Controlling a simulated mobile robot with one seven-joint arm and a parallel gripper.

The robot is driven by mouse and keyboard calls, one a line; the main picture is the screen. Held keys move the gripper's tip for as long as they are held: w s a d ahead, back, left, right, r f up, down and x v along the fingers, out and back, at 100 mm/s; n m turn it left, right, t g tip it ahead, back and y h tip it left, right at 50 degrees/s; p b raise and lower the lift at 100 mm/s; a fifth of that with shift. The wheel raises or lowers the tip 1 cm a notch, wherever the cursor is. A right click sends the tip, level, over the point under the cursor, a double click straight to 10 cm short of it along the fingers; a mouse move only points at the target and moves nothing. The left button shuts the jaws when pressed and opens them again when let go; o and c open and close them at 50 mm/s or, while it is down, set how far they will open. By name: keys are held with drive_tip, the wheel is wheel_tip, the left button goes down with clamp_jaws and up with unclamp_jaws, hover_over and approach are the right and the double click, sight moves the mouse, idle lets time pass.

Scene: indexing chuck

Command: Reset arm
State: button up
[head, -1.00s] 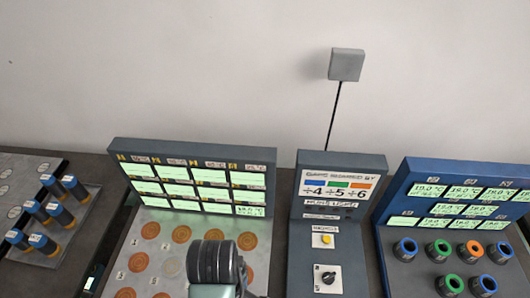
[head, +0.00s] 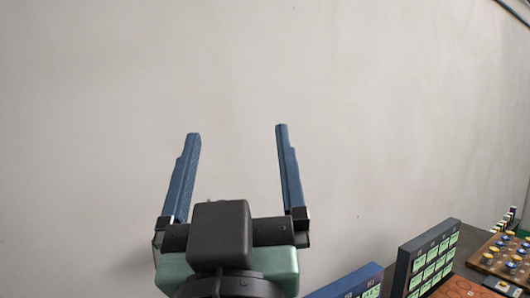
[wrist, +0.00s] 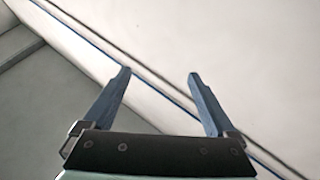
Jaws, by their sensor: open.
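My gripper (head: 238,132) is raised in front of the bare wall in the head view, its two blue fingers pointing up and spread wide apart. Nothing is between the fingers. The wrist view also shows my gripper (wrist: 160,75) open and empty, against pale surfaces crossed by dark and blue lines. The gripper is clear of the bench and its equipment in the head view.
A brown board with blue and yellow pieces (head: 508,255) lies further right. The wall (head: 240,60) around the gripper is clear.

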drive_tip(key=s+d+r+m+t+h, duration=0.1)
drive_tip(key=s+d+r+m+t, duration=0.1)
drive_tip(key=s+r, duration=0.3)
drive_tip(key=shift+s+d+r+t+h, duration=0.2)
drive_tip(key=shift+d+r+t+h, duration=0.1)
drive_tip(key=shift+d+r+t, duration=0.3)
drive_tip(key=shift+a, duration=0.15)
